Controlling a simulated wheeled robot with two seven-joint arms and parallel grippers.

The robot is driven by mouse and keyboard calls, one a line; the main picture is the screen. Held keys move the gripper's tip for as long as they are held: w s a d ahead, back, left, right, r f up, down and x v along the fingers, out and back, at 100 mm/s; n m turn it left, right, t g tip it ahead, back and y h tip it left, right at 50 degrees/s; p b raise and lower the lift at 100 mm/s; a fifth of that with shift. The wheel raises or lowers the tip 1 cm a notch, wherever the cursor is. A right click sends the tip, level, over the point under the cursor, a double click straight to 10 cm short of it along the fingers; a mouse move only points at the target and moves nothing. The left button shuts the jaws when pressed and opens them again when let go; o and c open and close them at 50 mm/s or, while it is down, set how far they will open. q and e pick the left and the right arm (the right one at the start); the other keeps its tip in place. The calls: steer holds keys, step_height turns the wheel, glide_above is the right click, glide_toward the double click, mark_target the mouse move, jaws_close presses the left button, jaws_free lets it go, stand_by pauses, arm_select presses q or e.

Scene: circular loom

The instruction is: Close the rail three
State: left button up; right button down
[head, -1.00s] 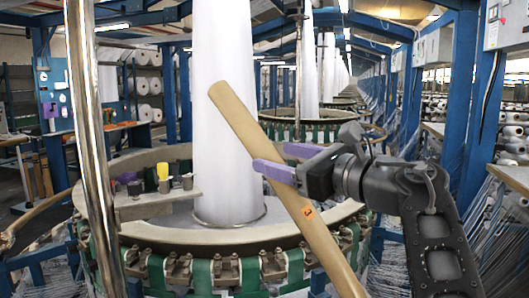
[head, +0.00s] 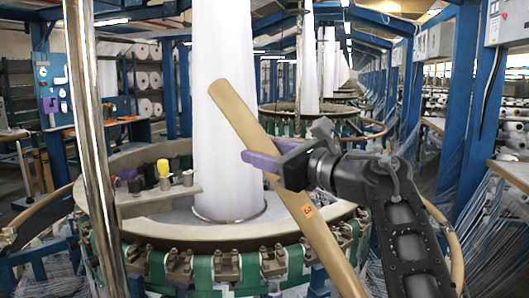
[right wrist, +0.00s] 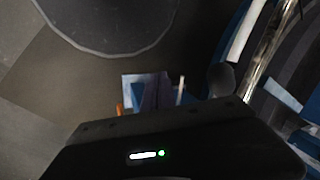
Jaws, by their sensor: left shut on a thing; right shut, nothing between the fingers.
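Rail three is a long tan wooden rail (head: 240,113) marked with a 3. It slants from the upper middle of the head view down to the bottom right, in front of the loom.
A round loom ring (head: 150,228) with green straps surrounds a white fabric column (head: 232,60). A shiny metal post (head: 90,150) stands at the left. A small shelf (head: 160,200) with a yellow spool sits on the ring. Blue posts and thread racks line the right.

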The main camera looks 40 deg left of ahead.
arm_select(q)
jaws_close()
steer(key=shift+f, duration=0.1)
arm_select(e)
steer(key=shift+f, duration=0.1)
stand_by(0.3)
